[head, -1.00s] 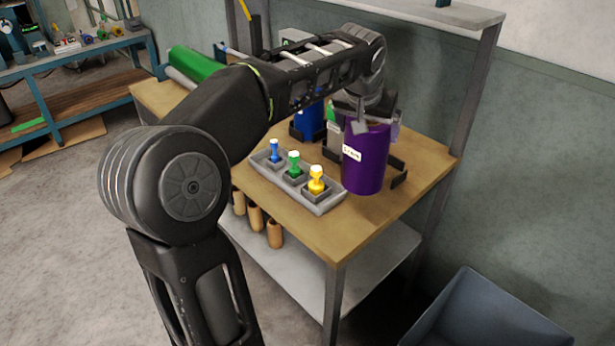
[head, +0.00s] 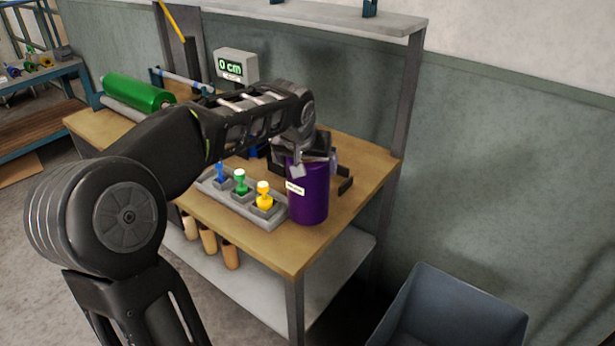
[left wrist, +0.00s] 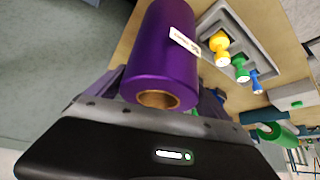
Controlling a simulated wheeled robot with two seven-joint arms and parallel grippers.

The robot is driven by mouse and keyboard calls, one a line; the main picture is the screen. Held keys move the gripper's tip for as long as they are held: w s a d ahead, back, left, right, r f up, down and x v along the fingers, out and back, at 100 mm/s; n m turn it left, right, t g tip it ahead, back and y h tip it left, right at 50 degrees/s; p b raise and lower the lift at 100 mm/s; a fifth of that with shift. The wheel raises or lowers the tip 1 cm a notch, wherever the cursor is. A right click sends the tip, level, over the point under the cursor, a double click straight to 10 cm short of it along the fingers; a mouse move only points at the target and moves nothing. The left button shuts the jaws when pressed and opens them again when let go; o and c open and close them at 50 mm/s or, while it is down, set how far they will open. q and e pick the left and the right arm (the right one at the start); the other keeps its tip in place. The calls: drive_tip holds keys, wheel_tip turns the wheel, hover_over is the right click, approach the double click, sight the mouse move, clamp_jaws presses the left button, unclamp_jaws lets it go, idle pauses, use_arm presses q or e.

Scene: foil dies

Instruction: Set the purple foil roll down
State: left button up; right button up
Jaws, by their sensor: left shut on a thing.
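The purple foil roll (head: 308,198) is upright at the right front part of the wooden table (head: 262,238), with a white label on its side. My left gripper (head: 312,168) is at its top end and shut on it. In the left wrist view the purple foil roll (left wrist: 165,50) fills the space beyond the gripper (left wrist: 155,110), its hollow cardboard core facing the camera. The roll's lower end looks close to the table top, but I cannot tell whether it touches. My right gripper is not in view.
A grey tray (head: 229,203) with blue, green and yellow dies stands just left of the roll. Dark bracket pieces (head: 345,186) are behind it. A display reading 0 cm (head: 236,66) and a green roll (head: 140,92) are farther back. A blue-grey bin (head: 450,310) stands at the right.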

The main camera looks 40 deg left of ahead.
use_arm(q)
drive_tip(key=shift+r, duration=0.1)
drive_tip(key=shift+f, duration=1.85)
drive_tip(key=shift+f, duration=0.15)
drive_tip(key=o, duration=1.8)
drive_tip(key=shift+s+d+r, duration=0.1)
drive_tip(key=shift+r, duration=0.15)
drive_tip(key=v, duration=1.1)
drive_tip(key=shift+s+r+b, duration=0.15)
drive_tip(key=shift+r+b, duration=0.1)
drive_tip(key=shift+b, duration=0.05)
